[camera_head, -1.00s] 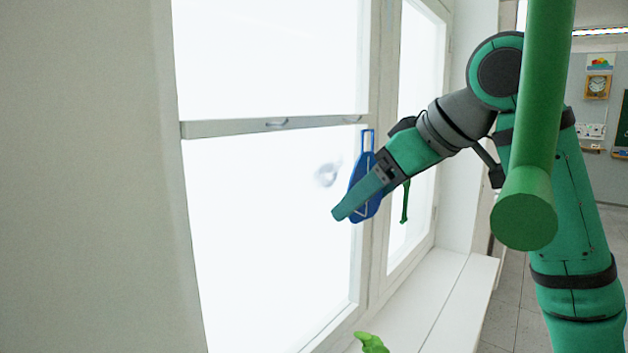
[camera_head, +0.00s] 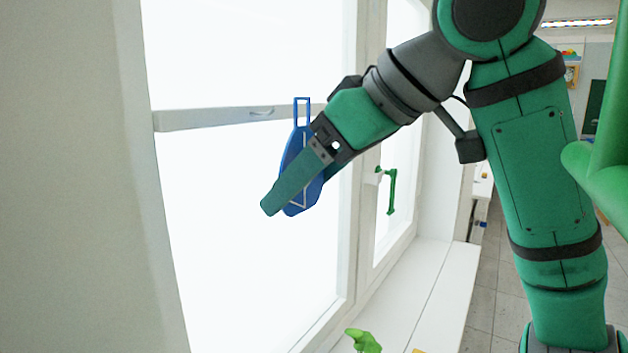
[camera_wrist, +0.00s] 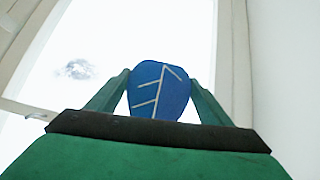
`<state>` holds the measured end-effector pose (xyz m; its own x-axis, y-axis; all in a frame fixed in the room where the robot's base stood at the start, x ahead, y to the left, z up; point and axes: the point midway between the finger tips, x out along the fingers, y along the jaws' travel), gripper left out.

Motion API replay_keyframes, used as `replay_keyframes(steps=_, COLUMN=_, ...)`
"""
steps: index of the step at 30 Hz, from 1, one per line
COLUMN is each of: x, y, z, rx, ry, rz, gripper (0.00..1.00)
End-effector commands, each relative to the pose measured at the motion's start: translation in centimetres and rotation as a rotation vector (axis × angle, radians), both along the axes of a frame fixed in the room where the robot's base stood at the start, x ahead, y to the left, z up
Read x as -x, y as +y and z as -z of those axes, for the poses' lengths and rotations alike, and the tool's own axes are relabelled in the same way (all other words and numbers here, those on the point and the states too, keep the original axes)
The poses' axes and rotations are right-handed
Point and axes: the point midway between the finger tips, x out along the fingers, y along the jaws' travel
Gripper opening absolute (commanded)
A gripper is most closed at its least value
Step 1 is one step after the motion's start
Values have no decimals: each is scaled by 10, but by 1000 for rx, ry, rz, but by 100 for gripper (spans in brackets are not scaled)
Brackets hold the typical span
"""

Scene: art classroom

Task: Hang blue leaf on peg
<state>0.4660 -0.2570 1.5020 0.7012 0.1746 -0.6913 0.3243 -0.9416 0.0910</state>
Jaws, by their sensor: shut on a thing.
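The blue leaf (camera_head: 293,150) has pale vein lines and a rectangular blue loop (camera_head: 302,112) at its top. My gripper (camera_head: 285,185) is shut on the leaf, holding it roughly upright, loop up, in front of the bright window. In the wrist view the leaf (camera_wrist: 160,88) sits between both fingers. A blurry greyish round thing (camera_wrist: 76,69) shows against the window, left of the leaf in the wrist view; it may be the peg, but its shape is unclear. In the head view I cannot make it out now.
The window's crossbar (camera_head: 205,117) runs behind the leaf's loop. A green window handle (camera_head: 390,190) is to the right. A white sill (camera_head: 410,285) lies below, with a bright green object (camera_head: 362,341) at its near end. A plain wall (camera_head: 75,180) fills the left.

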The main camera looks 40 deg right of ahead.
Motion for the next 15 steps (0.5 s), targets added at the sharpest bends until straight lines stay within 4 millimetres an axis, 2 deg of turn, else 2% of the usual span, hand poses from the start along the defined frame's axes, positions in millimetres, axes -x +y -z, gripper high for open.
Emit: replay_keyframes(steps=15, x=-26, y=12, z=2, rx=1, ry=-1, rz=-6, gripper=51)
